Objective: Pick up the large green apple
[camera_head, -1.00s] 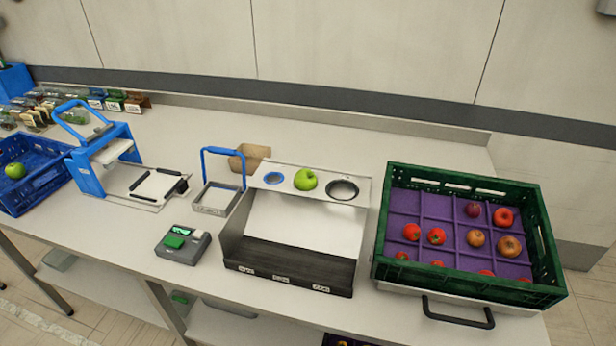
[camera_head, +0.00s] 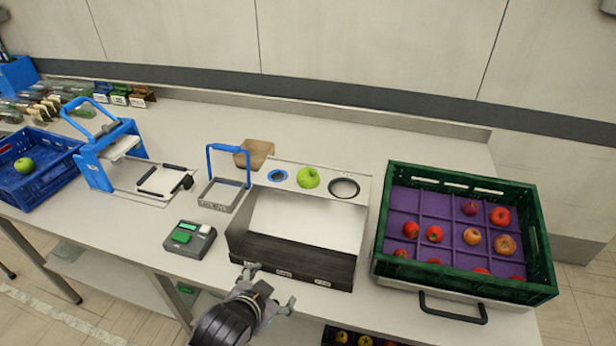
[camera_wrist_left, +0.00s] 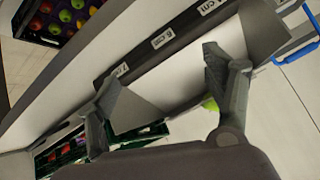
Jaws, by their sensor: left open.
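A green apple (camera_head: 308,178) sits on the top plate of a metal sizing stand (camera_head: 300,245), between a blue ring (camera_head: 278,175) and a black ring (camera_head: 344,187). Another green apple (camera_head: 24,165) lies in the blue crate (camera_head: 62,165) at the far left. My left gripper (camera_head: 270,287) is open and empty at the front edge of the stand, below and in front of the apple on it. In the left wrist view the open fingers (camera_wrist_left: 160,70) face the stand's labelled dark front; a sliver of green apple (camera_wrist_left: 210,103) shows behind one finger. My right gripper is not in view.
A green crate (camera_head: 545,250) with purple compartments holds several red and orange fruits at the right. A grey scale (camera_head: 190,240), a blue-handled frame (camera_head: 222,195) and a blue press (camera_head: 105,160) stand left of the stand. Free counter lies behind the stand.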

